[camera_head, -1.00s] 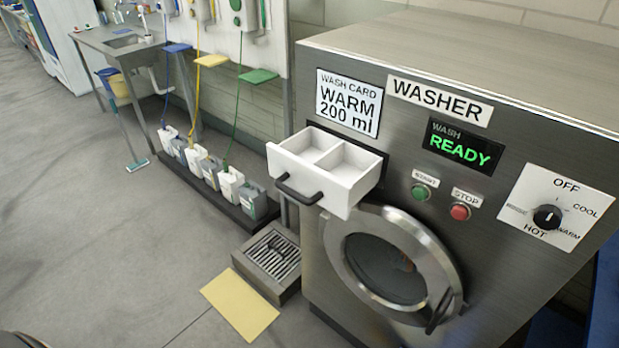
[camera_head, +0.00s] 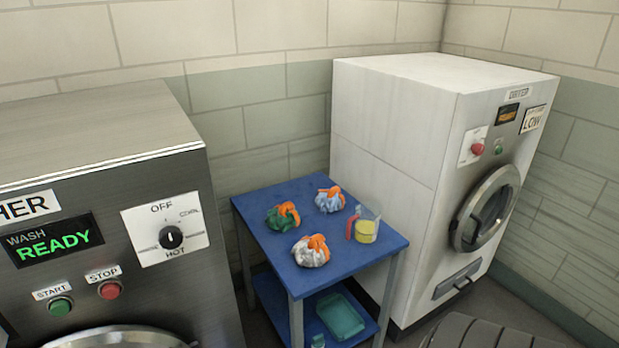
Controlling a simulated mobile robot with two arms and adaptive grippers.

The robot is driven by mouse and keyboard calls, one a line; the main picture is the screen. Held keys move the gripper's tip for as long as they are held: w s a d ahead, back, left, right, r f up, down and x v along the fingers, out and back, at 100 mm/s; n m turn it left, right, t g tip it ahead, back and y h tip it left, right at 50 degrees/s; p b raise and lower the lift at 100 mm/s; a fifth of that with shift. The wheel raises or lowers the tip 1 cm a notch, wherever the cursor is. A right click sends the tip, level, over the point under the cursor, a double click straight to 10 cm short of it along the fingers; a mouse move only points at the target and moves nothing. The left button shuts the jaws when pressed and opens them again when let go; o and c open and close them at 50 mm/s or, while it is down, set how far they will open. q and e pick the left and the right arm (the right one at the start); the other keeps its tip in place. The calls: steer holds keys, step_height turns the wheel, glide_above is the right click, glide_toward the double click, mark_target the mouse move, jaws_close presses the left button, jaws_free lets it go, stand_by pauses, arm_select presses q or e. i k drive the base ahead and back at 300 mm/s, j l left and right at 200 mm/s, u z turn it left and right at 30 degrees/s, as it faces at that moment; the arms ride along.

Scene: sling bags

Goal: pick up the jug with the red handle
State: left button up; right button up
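A clear jug (camera_head: 367,229) with a red handle (camera_head: 352,224) stands upright on the right part of the blue table (camera_head: 375,252). It holds some yellow liquid. The red handle is on its left side in the picture. Neither of my grippers shows in the head view, so I cannot see whether they are open or shut.
Several bundled bags, green-orange (camera_head: 283,216), blue-orange (camera_head: 329,199) and white-orange (camera_head: 311,251), lie beside the jug. A teal tray (camera_head: 341,316) is on the lower shelf. The washer (camera_head: 90,135) stands left of the table, a white dryer (camera_head: 385,145) right.

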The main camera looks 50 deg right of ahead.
mark_target(366, 218)
steer(key=z, duration=1.95)
